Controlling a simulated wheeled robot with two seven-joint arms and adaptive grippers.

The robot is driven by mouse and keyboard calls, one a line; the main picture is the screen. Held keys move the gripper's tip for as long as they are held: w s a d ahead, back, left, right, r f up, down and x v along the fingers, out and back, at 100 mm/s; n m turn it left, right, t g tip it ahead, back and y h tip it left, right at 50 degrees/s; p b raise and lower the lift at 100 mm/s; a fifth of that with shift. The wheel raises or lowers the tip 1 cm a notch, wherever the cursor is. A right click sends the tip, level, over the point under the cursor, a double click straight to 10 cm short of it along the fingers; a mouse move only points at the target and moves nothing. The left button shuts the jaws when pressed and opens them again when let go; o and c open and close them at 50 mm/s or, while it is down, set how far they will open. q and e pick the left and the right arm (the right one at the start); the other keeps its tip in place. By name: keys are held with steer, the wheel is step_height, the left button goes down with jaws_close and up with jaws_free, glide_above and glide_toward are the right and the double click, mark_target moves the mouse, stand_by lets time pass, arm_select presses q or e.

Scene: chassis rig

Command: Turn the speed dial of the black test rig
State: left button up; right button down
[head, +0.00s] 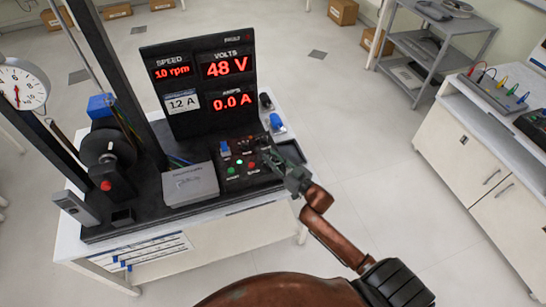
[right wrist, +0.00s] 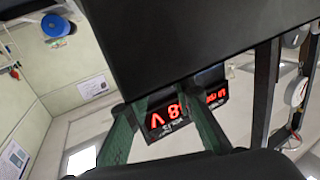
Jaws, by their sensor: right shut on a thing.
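The black test rig (head: 150,205) stands on a white bench. Its display panel (head: 205,125) reads speed 10 rpm, 48 V and 0.0 A. The small control panel (head: 231,183) in front carries green and red lit buttons. My right gripper (head: 270,157) is at the right side of this control panel, shut on the speed dial, which its fingers hide. In the right wrist view the two dark green fingers (right wrist: 165,125) reach up to a large black surface, and the dial does not show. My left gripper is not in view.
A grey box (head: 190,185) sits left of the control panel. A round gauge (head: 22,87) and a black motor-like drum (head: 105,147) are at the left. A blue-topped part (head: 276,122) stands behind the gripper. A cabinet (head: 480,160) stands right, with clear floor between.

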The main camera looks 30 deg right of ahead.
steer(key=c, duration=1.7)
jaws_free()
steer(key=shift+o, duration=0.2)
steer(key=s+d, duration=0.2)
steer(key=s, duration=0.9)
steer(key=shift+s, duration=0.4)
